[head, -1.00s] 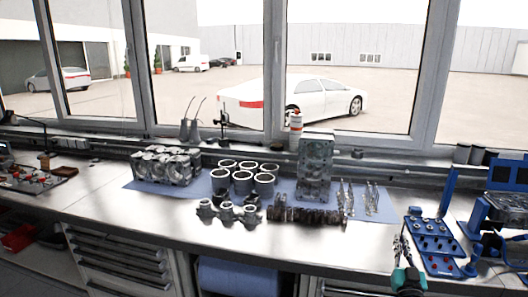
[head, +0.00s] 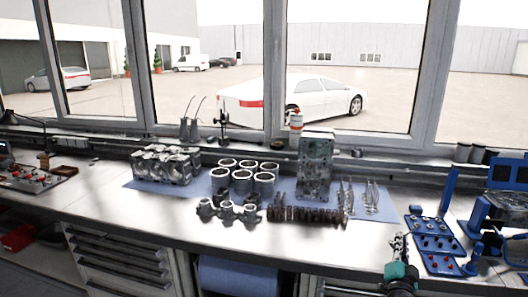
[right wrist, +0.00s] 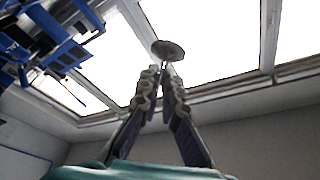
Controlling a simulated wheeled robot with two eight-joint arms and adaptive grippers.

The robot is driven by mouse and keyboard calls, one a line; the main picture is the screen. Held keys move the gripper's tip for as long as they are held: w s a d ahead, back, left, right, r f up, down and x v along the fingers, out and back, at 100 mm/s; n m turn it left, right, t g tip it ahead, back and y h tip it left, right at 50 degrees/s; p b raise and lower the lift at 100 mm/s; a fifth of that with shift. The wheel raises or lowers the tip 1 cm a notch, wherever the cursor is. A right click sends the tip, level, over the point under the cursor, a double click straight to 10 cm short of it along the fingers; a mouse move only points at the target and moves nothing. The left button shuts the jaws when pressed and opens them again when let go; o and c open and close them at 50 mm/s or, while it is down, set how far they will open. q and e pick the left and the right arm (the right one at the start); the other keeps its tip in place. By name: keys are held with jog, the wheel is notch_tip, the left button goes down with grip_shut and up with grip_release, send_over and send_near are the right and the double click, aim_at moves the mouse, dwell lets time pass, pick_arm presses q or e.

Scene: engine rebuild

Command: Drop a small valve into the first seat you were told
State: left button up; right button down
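My right gripper (head: 400,243) is low at the right of the head view, over the bench's front edge, just left of the blue parts tray (head: 453,263). In the right wrist view its two fingers (right wrist: 160,72) are closed together on a small valve (right wrist: 168,50). The valve's round grey head sticks out beyond the fingertips. Its stem is mostly hidden between them. In the head view the held valve is too small to make out. A blue stand with a dark engine part (head: 510,207) is at the far right; its seats cannot be made out. My left gripper is out of view.
A grey upright block (head: 315,165), pale ring-shaped cylinders (head: 242,182) and several slim standing parts (head: 372,196) are on the blue mat (head: 205,185). A dark shaft-like part (head: 305,217) lies in front. The bench front left of my right gripper is clear.

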jog(key=m+g+p, duration=0.1)
jog(key=m, duration=0.4)
jog(key=m+g+p, duration=0.2)
jog(key=m, duration=0.4)
jog(key=m+g+p, duration=0.1)
jog(key=m, duration=0.4)
jog(key=shift+y+p, duration=0.35)
jog(key=shift+y, duration=0.05)
